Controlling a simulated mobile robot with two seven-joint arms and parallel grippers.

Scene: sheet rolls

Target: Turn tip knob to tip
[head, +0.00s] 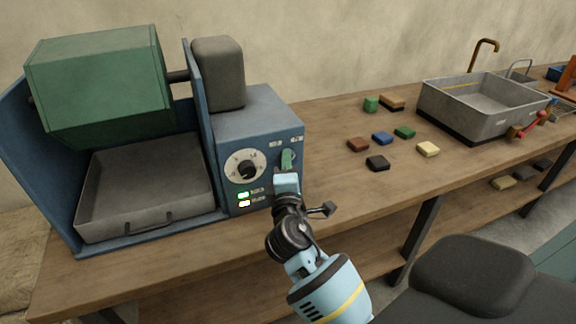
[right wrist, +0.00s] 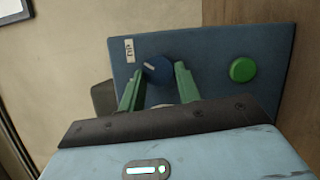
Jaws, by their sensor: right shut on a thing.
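The blue machine (head: 258,135) stands at the left of the bench, with a control panel on its front right. In the right wrist view the round blue tip knob (right wrist: 157,69), with a short white mark, sits on the blue panel near a small white label (right wrist: 129,50). My right gripper (head: 288,156) is at the panel's upper right, its green fingers shut on the knob from both sides. The fingers hide the knob in the head view. A green drum (head: 103,85) hangs above a grey tray (head: 145,190). My left gripper is not in view.
A green button (right wrist: 243,69) is right of the knob in the right wrist view. Several coloured blocks (head: 382,138) and a grey basin (head: 485,110) are farther right on the bench (head: 330,185).

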